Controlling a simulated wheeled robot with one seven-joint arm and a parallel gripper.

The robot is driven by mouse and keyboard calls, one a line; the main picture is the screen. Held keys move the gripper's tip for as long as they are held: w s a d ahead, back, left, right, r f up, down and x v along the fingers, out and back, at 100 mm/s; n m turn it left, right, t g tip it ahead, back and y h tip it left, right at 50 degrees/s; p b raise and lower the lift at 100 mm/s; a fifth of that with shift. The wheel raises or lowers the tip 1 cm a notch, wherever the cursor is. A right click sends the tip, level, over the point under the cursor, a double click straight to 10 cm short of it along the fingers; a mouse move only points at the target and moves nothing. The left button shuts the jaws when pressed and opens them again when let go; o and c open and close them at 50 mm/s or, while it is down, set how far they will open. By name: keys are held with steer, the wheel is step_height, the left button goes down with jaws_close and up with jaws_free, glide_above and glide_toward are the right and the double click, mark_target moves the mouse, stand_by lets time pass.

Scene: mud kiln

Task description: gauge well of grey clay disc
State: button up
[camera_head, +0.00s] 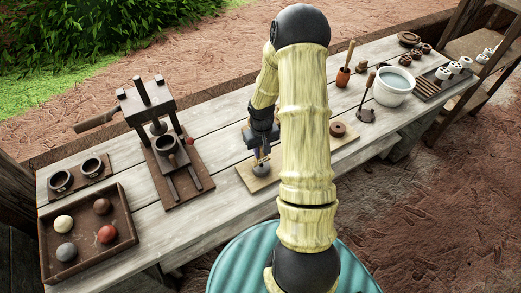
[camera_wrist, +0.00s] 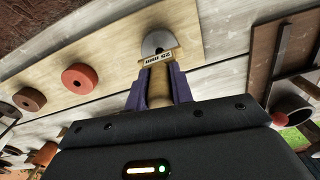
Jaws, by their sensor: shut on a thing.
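My gripper (camera_wrist: 157,92) is shut on a wooden gauge (camera_wrist: 158,85), whose pale tag reads upside down as "25 mm". The grey clay disc (camera_wrist: 151,45) lies on a pale wooden board (camera_wrist: 112,55), just beyond the gauge in the wrist view. The tag overlaps the disc's near edge and a darker spot shows at its middle. I cannot tell whether the gauge touches the disc. In the head view my gripper (camera_head: 259,146) is low over the left part of the board (camera_head: 252,184), and my arm hides the board's middle.
A red disc (camera_wrist: 82,78) and a brown disc (camera_wrist: 30,98) lie on the same board. A wooden press (camera_head: 160,140) stands to the left, with a tray (camera_head: 123,243) of clay balls and two dark cups (camera_head: 60,181). A white pot (camera_head: 393,87) stands to the right.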

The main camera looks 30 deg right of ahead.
steer(key=shift+f+b, duration=0.55)
steer(key=shift+f, duration=0.25)
stand_by(0.7)
steer(key=shift+s+d, duration=0.1)
steer(key=shift+f, duration=0.3)
stand_by(0.3)
steer(key=o, duration=1)
step_height(320, 180, up, 17)
steer(key=b, duration=0.1)
steer(key=shift+r+b, duration=0.2)
steer(key=shift+b, duration=0.2)
